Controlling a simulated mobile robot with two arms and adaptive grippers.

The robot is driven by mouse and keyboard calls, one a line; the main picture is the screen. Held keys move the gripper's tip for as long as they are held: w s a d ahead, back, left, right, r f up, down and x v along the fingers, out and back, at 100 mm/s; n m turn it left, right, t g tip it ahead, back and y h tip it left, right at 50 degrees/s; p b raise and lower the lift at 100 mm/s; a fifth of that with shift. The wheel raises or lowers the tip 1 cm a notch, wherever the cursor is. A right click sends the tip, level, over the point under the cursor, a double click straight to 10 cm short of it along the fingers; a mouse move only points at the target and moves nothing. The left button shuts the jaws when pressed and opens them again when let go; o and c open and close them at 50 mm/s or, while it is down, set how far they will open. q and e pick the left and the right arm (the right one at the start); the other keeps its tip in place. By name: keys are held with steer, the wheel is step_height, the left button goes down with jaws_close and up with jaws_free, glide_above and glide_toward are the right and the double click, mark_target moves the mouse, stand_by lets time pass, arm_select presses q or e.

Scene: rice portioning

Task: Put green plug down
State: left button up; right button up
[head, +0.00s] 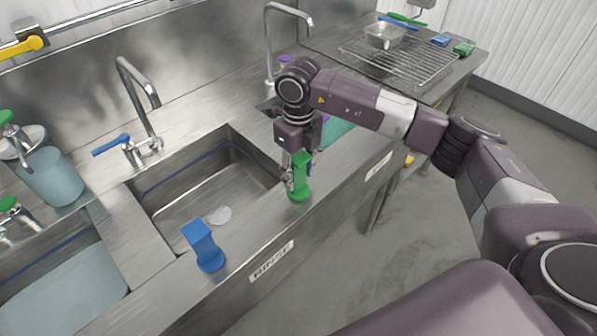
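The green plug (301,181) stands upright on the front steel rim of the sink counter, to the right of the middle basin. My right gripper (291,172) is at its upper part, fingers pointing down. The fingers are small here and partly hidden by the plug, so I cannot tell whether they grip it or only stand beside it. The plug's base appears to be on or very close to the counter. My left gripper is not in view.
A blue plug (204,245) stands on the front rim to the left. The middle basin (180,200) is empty apart from its drain (218,215). The left basin (70,285) holds water. Taps (140,95) rise behind. A wire rack (405,62) is at the back right.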

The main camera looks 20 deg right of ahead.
mark_target(298, 156)
steer(key=shift+o, duration=0.9)
steer(key=shift+r, duration=0.25)
steer(key=shift+w+r, duration=0.1)
steer(key=shift+r, duration=0.25)
step_height(298, 156, up, 10)
steer(key=b, duration=0.3)
steer(key=shift+f, duration=0.15)
steer(key=shift+r+b, duration=0.3)
steer(key=shift+r, duration=0.45)
steer(key=shift+f, duration=0.1)
